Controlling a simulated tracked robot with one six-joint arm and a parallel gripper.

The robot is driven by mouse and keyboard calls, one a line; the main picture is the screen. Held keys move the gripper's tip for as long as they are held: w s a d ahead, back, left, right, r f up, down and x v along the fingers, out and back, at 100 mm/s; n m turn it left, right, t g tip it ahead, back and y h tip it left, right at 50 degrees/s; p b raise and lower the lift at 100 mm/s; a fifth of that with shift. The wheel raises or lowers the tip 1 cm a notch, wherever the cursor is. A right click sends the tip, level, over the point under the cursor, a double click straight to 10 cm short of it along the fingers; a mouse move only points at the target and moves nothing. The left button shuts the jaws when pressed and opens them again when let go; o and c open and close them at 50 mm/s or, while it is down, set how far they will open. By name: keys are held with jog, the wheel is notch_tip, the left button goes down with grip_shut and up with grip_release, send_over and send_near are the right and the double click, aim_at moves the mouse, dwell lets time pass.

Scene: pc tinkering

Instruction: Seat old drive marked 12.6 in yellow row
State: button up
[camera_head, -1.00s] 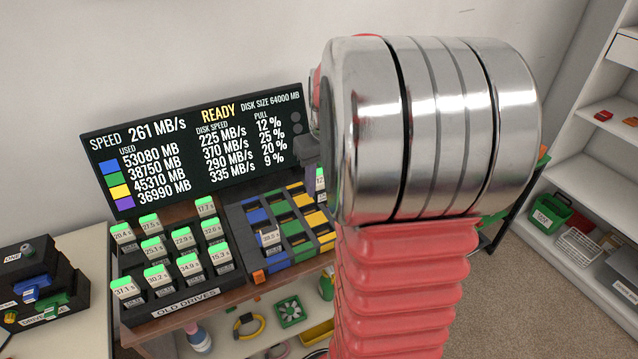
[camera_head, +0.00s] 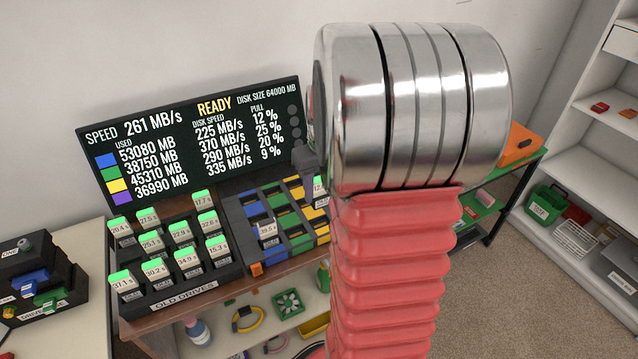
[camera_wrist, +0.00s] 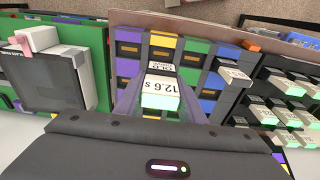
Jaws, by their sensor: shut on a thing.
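The old drive marked 12.6 s (camera_wrist: 160,92), a white-labelled piece with a pale green end, is held between my gripper's (camera_wrist: 160,104) fingers in the wrist view. It is over the yellow row (camera_wrist: 162,45) of the coloured slot rack (camera_wrist: 191,54); whether it is inside a slot I cannot tell. In the head view a sliver of the drive (camera_head: 318,186) shows beside my arm, at the right part of the rack (camera_head: 257,268). My gripper (camera_head: 306,160) there is mostly hidden behind my arm.
Another drive (camera_head: 268,229) stands in the rack's blue row. The old drives tray (camera_head: 180,296) with several green-topped drives is on its left. A dark display (camera_head: 190,140) reading READY stands behind. An orange case (camera_head: 520,145) sits on the right.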

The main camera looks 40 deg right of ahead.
jog(key=shift+f, duration=3.85)
jog(key=shift+f, duration=0.2)
jog(key=o, duration=1)
jog(key=shift+o, duration=0.5)
jog(key=o, duration=0.5)
jog(key=shift+c, duration=0.2)
jog(key=shift+r, duration=4)
